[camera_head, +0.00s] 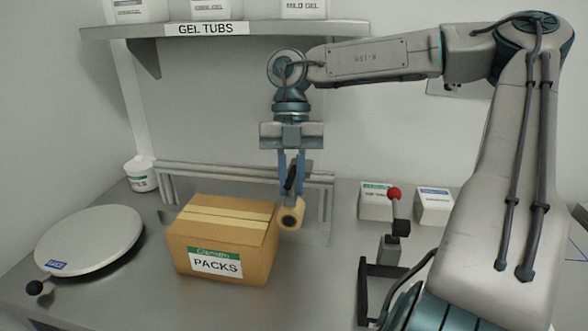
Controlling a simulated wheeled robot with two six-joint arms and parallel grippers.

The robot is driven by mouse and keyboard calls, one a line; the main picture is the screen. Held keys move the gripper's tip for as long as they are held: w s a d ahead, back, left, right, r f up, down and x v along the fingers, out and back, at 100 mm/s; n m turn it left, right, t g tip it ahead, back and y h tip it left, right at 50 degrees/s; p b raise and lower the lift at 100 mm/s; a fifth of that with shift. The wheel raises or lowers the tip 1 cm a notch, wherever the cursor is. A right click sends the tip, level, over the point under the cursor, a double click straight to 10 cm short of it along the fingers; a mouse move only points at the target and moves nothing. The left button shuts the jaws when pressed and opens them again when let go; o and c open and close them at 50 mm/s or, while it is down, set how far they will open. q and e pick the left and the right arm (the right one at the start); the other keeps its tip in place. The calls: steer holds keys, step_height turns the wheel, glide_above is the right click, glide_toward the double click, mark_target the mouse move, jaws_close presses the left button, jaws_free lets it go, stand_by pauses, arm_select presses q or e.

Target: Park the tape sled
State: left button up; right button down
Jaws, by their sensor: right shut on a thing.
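The tape sled (291,213) shows as a tan roll with a dark handle, at the right end of the cardboard box. My right gripper (291,175) points down from above and is shut on the sled's dark handle. The box (188,254) is closed, labelled "PACKS", and has a pale tape strip (222,217) along its top. I cannot tell whether the roll touches the box. My left gripper is not in view.
A round plate (90,238) lies left, with a white cup (140,175) behind it. A metal rail (225,172) runs behind the box. A red-knobbed lever (394,194) and black bracket (365,285) stand right. The "GEL TUBS" shelf (270,29) hangs above.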

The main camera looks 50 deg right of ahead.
stand_by(0.3)
steer(key=c, duration=1.7)
jaws_free()
steer(key=o, duration=0.3)
steer(key=shift+s+d, duration=0.1)
steer(key=shift+s, duration=0.05)
steer(key=shift+s+d, duration=0.1)
steer(key=shift+s, duration=0.05)
steer(key=shift+r, duration=0.15)
steer(key=v, duration=1)
steer(key=shift+d+r, duration=0.15)
steer(key=shift+r, duration=0.05)
